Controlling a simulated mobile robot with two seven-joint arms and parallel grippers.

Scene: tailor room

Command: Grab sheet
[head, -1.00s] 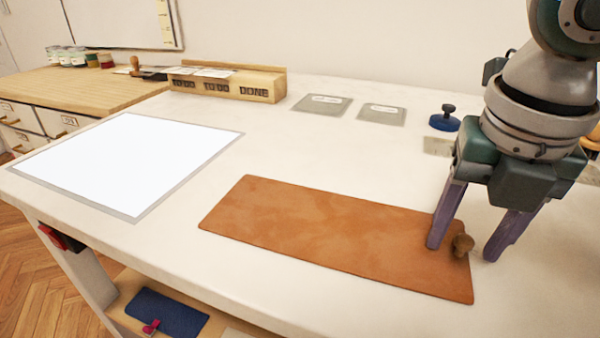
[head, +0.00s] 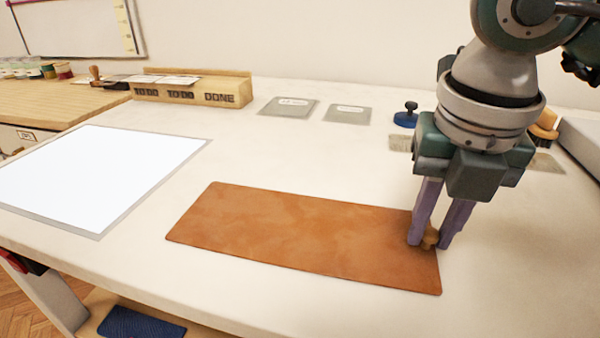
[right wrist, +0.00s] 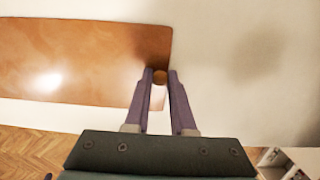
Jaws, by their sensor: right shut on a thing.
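The brown leather sheet (head: 300,235) lies flat on the white table, its right end under my right gripper. It also shows in the right wrist view (right wrist: 80,60). A small brown knob (head: 431,238) sits at the sheet's right end. My right gripper (head: 430,242) points down with its two purple fingers closed on the knob, one on each side. The knob also shows between the fingertips in the right wrist view (right wrist: 159,77). My left gripper is in neither view.
A lit white panel (head: 95,175) lies at the left. A wooden sorter (head: 195,92) marked TO DO and DONE, two grey cards (head: 289,106) and a blue-based knobbed tool (head: 406,115) stand at the back.

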